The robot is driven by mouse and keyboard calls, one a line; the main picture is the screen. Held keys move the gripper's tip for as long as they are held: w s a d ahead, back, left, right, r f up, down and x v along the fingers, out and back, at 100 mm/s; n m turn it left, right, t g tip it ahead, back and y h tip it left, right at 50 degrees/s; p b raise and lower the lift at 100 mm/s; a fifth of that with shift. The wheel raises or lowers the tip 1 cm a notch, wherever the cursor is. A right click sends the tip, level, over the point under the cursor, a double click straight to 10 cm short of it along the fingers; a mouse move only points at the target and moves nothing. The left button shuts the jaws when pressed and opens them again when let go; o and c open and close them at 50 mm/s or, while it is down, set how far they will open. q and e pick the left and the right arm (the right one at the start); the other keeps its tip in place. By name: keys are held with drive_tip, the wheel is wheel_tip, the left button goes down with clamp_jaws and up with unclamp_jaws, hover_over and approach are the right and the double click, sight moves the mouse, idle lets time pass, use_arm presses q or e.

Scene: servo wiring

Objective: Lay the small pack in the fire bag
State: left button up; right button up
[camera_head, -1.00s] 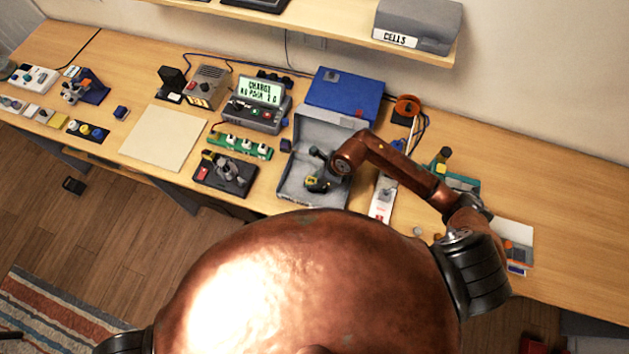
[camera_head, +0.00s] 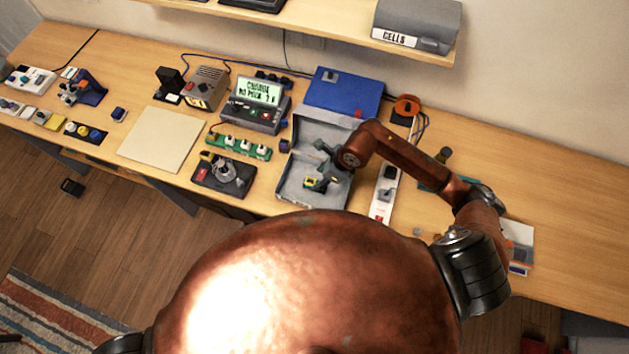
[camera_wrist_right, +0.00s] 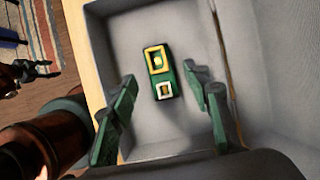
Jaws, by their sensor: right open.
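The small pack (camera_head: 311,183) is dark green with a yellow end. It lies on the grey floor of the open fire bag (camera_head: 293,186). In the right wrist view the pack (camera_wrist_right: 163,73) lies flat inside the bag (camera_wrist_right: 120,35), clear of its walls. My right gripper (camera_head: 325,167) is over the bag, open and empty. In the wrist view its fingers (camera_wrist_right: 164,84) are spread on either side of the pack, with gaps to it. A dark gripper, seemingly my left one (camera_wrist_right: 38,72), shows small at the left edge of the wrist view; its jaws are unclear.
A charger with a lit screen (camera_head: 259,92), a green strip (camera_head: 240,146) and a black stand (camera_head: 224,177) are left of the bag. A blue case (camera_head: 345,92) is behind it. A white power strip (camera_head: 382,205) is at its right. The far right table is clear.

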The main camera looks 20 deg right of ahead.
drive_tip(key=v, duration=0.7)
drive_tip(key=shift+b, duration=0.35)
drive_tip(key=shift+s+d, duration=0.1)
drive_tip(key=shift+s, duration=0.05)
idle(0.6)
